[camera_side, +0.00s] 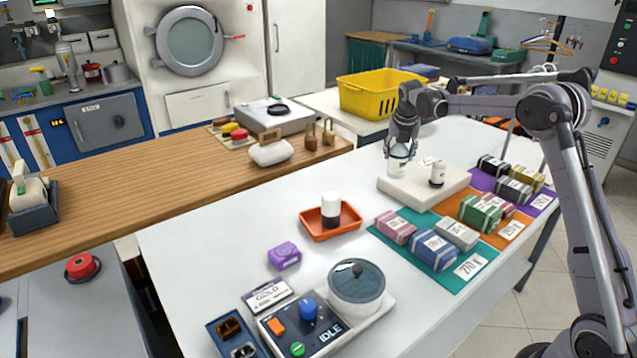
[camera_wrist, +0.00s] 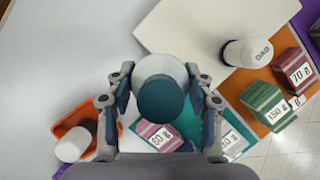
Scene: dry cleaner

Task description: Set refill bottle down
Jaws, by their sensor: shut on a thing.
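My gripper (camera_side: 400,146) is shut on the white refill bottle (camera_side: 398,167), seen upright in the side view at the back left part of a pale slab (camera_side: 404,194). I cannot tell whether its base touches the slab. In the wrist view the bottle (camera_wrist: 160,66) shows white and dark teal between the two fingers of my gripper (camera_wrist: 161,104).
An orange tray (camera_side: 312,232) holds a white and black container. Labelled packs (camera_side: 433,250) lie on teal, orange and purple mats right of and in front of the slab. A yellow basket (camera_side: 378,97) stands behind. The white table (camera_side: 220,245) is clear at left.

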